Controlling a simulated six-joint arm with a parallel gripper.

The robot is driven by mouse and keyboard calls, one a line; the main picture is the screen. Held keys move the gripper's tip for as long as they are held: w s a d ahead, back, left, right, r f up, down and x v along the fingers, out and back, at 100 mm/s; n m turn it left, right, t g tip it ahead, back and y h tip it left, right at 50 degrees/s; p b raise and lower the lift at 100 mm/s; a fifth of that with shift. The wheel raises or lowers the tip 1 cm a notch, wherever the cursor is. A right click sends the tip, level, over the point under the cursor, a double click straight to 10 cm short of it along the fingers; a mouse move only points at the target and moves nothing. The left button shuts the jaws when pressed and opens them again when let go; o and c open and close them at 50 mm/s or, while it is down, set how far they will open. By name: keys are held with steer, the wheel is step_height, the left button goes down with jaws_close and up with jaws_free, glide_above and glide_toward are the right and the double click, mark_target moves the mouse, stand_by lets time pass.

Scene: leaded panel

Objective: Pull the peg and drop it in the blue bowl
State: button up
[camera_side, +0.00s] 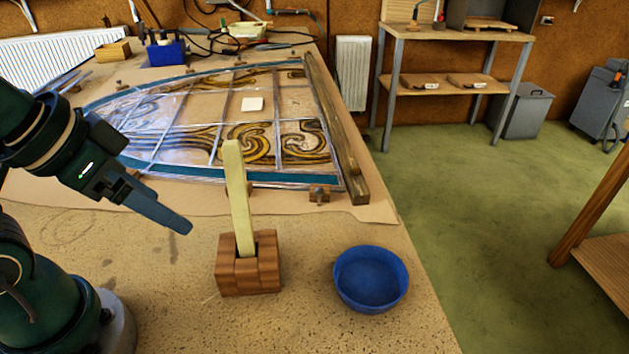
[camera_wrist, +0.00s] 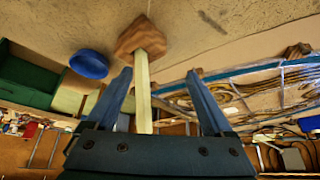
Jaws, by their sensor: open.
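A pale yellow peg (camera_side: 238,198) stands in a brown wooden block (camera_side: 249,270), leaning slightly left at the top. The blue bowl (camera_side: 370,280) sits on the bench to the right of the block and looks empty. My gripper (camera_side: 186,228) is to the left of the peg, apart from it in the side view, with nothing held. In the wrist view my gripper (camera_wrist: 158,74) is open, and the peg (camera_wrist: 142,95) shows between the lines of its two fingers, running up to the block (camera_wrist: 140,38). The blue bowl (camera_wrist: 89,64) shows left of the block there.
A leaded glass panel (camera_side: 215,125) lies behind the block, with a long wooden bar (camera_side: 338,135) along its right side. The bench's right edge runs close past the bowl. The speckled bench top (camera_side: 180,300) in front of the block is clear.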

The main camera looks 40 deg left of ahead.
steer(key=shift+w+a+n, duration=0.1)
steer(key=shift+w+n, duration=0.15)
steer(key=shift+n, duration=0.05)
steer(key=shift+c, duration=1.2)
steer(key=shift+w+a+f+n+g+y, duration=0.25)
steer(key=shift+w+a+f+n, duration=0.4)
steer(key=shift+w+a+f, duration=1.85)
steer(key=shift+w+a+f+n+g+y, duration=0.25)
steer(key=shift+w+a+f+n, duration=0.35)
steer(key=shift+w+a+f, duration=1.85)
steer(key=shift+w+a+f+n+g+y, duration=0.1)
steer(key=shift+w+a+f+n+y, duration=0.35)
steer(key=shift+w+f, duration=2.3)
steer(key=shift+w+r, duration=1.15)
steer(key=shift+r, duration=0.05)
jaws_close()
steer(key=shift+r, duration=0.15)
steer(key=shift+r, duration=1.1)
